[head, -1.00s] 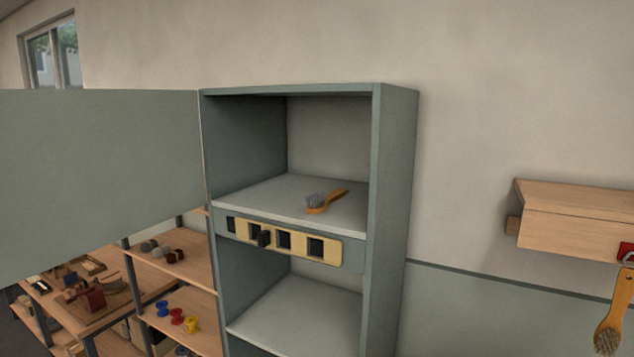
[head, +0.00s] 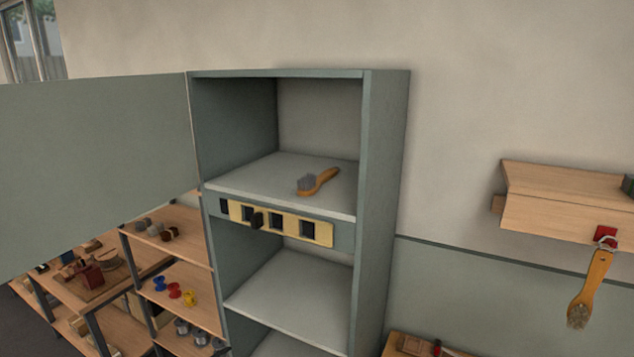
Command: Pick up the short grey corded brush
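A short brush (head: 318,181) with an orange wooden handle and grey bristles lies on the upper shelf (head: 255,172) of the open grey-green cabinet. Its bristle end is to the left, its handle to the right. I see no cord on it. Another wooden brush (head: 588,290) with pale bristles hangs by a loop from a red piece under the wall shelf at the right. Neither of my grippers is in view.
The cabinet door (head: 95,175) stands open to the left. A yellow strip (head: 290,224) with dark square openings runs along the shelf's front. Wooden racks (head: 165,240) with spools and small items stand at the lower left. A wooden wall shelf (head: 560,208) is at the right.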

